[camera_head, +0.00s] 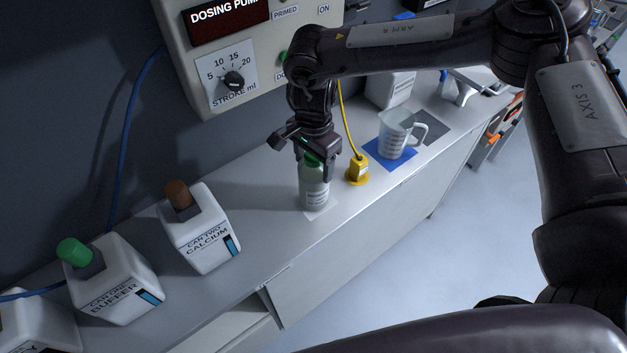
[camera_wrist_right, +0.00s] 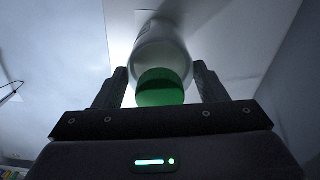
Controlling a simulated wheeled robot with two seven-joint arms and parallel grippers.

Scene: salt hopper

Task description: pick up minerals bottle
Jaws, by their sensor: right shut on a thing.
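The minerals bottle (camera_head: 314,192) is a pale, labelled bottle with a green cap, upright on a white square on the counter in the head view. My right gripper (camera_head: 316,170) comes down from above and is shut on the bottle near its cap and shoulder. In the right wrist view the bottle (camera_wrist_right: 162,52) and its green cap (camera_wrist_right: 160,88) sit between the two fingers of my right gripper (camera_wrist_right: 161,85). I cannot tell whether the bottle's base is touching the counter. My left gripper is not in view.
A yellow piece with a cord (camera_head: 357,170) stands close right of the bottle. A clear jug (camera_head: 393,138) stands on a blue mat (camera_head: 374,152). White cans, CAN TWO CALCIUM (camera_head: 205,240) and CAN ONE BUFFER (camera_head: 115,285), stand left. The dosing pump (camera_head: 232,55) is on the wall behind.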

